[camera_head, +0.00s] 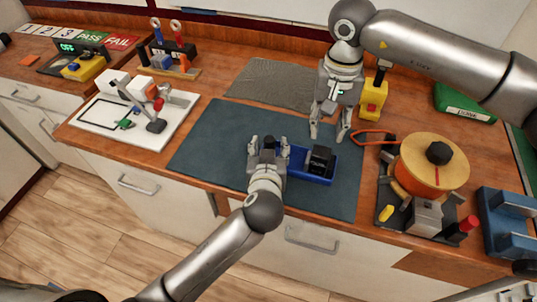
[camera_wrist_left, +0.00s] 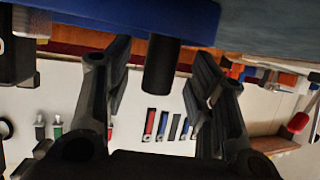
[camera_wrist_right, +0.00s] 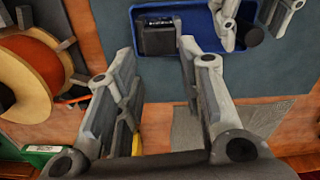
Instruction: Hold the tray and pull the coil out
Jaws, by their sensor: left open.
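The blue tray (camera_head: 318,178) lies on the dark mat; it also shows in the right wrist view (camera_wrist_right: 180,90). A black block with a pale label (camera_head: 320,160), which I take for the coil, sits in its right part; the right wrist view shows it too (camera_wrist_right: 158,38). My left gripper (camera_head: 268,142) is open at the tray's left end. In the left wrist view a black upright cylinder (camera_wrist_left: 160,65) stands between its spread fingers, beside the blue tray wall (camera_wrist_left: 110,15). My right gripper (camera_head: 329,134) is open and empty, just behind the tray near the block.
An orange spool (camera_head: 430,165) on a black base stands right of the mat, with an orange cable loop (camera_head: 374,138) near it. A yellow box (camera_head: 372,98) stands behind my right gripper. A white board with a clamp (camera_head: 135,112) is at left. The mat's left part is clear.

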